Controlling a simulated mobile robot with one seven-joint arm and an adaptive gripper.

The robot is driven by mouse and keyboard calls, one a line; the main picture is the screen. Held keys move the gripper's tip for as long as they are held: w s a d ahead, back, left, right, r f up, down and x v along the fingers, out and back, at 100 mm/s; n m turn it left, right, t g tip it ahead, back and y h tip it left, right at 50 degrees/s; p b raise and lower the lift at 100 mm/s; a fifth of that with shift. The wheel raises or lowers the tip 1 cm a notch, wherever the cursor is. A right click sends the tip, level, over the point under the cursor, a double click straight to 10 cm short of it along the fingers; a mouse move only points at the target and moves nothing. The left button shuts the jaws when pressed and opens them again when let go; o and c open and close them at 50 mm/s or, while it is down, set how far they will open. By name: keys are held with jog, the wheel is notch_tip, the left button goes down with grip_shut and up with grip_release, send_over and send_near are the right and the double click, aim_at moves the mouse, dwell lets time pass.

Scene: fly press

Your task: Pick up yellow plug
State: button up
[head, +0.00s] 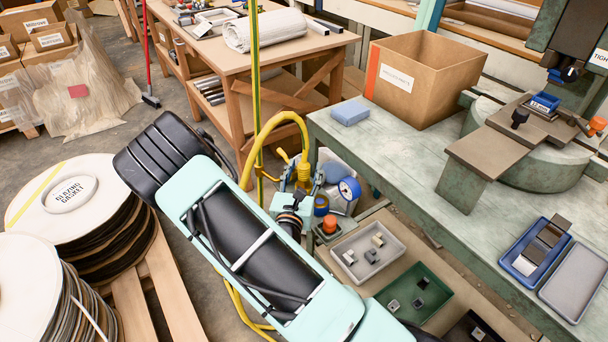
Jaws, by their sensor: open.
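My mint-green and black arm crosses the lower middle of the head view. My gripper (303,172) is small in this view, beyond the arm link, above the floor between the bench and the table, and is open. A thick yellow hose (262,133) arches over and behind it, with a small yellow piece (283,155) hanging beside the gripper. I cannot tell whether this piece is the yellow plug, or whether the gripper touches it. No other clear yellow plug shows. The area below the gripper is partly hidden by my arm.
Cable reels (75,205) stand at left. A wooden table (215,60) stands behind.

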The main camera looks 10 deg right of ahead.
grip_shut()
dwell(0.3)
